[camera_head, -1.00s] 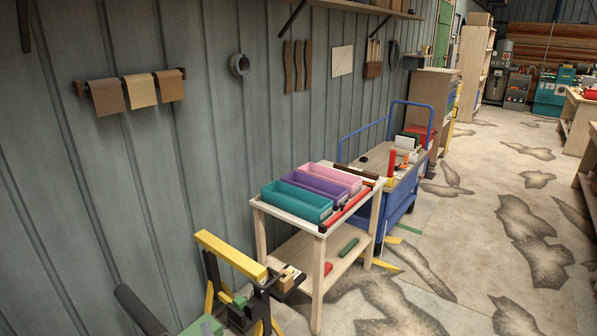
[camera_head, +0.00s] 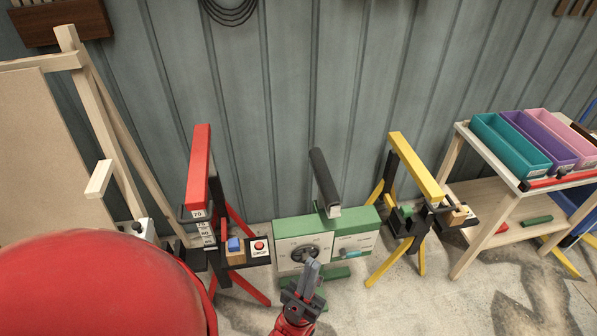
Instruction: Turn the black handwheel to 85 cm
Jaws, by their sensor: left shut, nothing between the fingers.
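A dark round handwheel (camera_head: 299,253) sits on the pale front panel of a green box (camera_head: 350,220). My left gripper (camera_head: 312,266) is shut and empty. It is in front of the wheel's lower right part in the picture and hides some of it; I cannot tell whether they touch. A red stand (camera_head: 199,165) on the left carries white height labels (camera_head: 205,232); one at its top reads 70, and the lower ones are too small to read surely. My right gripper is not in view.
A dark padded bar (camera_head: 323,178) rises from the green box. A yellow stand (camera_head: 416,166) stands to its right. A block with a red button (camera_head: 259,247) is by the red stand. A wooden cart (camera_head: 464,129) with coloured bins is at far right. Floor is clear at lower right.

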